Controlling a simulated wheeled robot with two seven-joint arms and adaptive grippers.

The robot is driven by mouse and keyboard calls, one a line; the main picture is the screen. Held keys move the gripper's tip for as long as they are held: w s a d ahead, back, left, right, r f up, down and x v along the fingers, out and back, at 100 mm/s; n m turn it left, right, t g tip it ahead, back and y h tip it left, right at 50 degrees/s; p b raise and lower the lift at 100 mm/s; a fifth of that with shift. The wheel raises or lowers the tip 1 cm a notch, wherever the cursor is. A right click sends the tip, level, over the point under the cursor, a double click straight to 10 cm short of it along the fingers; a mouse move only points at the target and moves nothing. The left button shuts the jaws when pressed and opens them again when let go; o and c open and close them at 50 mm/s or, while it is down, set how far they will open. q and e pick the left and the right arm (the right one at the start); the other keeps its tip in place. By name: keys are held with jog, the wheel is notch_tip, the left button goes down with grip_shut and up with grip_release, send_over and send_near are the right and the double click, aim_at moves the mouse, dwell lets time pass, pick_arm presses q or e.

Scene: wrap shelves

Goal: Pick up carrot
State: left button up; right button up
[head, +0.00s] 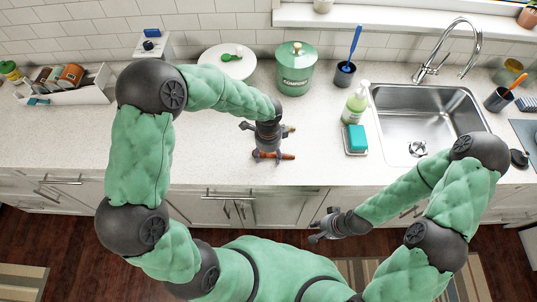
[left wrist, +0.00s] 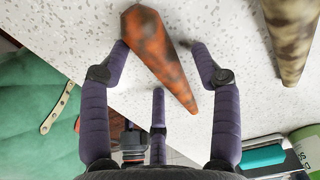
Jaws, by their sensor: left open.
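The carrot (head: 287,156) is orange with dark blotches and lies on the counter near its front edge. In the left wrist view the carrot (left wrist: 160,58) lies slanted, its thick end at the upper left and its tip toward the lower right. My left gripper (head: 267,146) is right over the carrot; in its wrist view the open fingers (left wrist: 160,62) stand on either side of it. The left finger's tip looks close to the carrot, but I cannot tell if it touches. My right gripper (head: 319,228) is in front of the counter, with fingers spread and empty.
A tan, mottled tapered item (left wrist: 290,38) lies beside the carrot. A green canister (head: 296,70) and a white round board (head: 228,64) stand behind. A soap bottle (head: 356,102), a teal sponge (head: 356,138) and the sink (head: 420,117) are at right. The counter at left is mostly clear.

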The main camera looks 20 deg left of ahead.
pick_arm(q)
jog(key=c, duration=1.2)
jog(key=shift+r, duration=0.15)
jog(key=shift+c, duration=0.2)
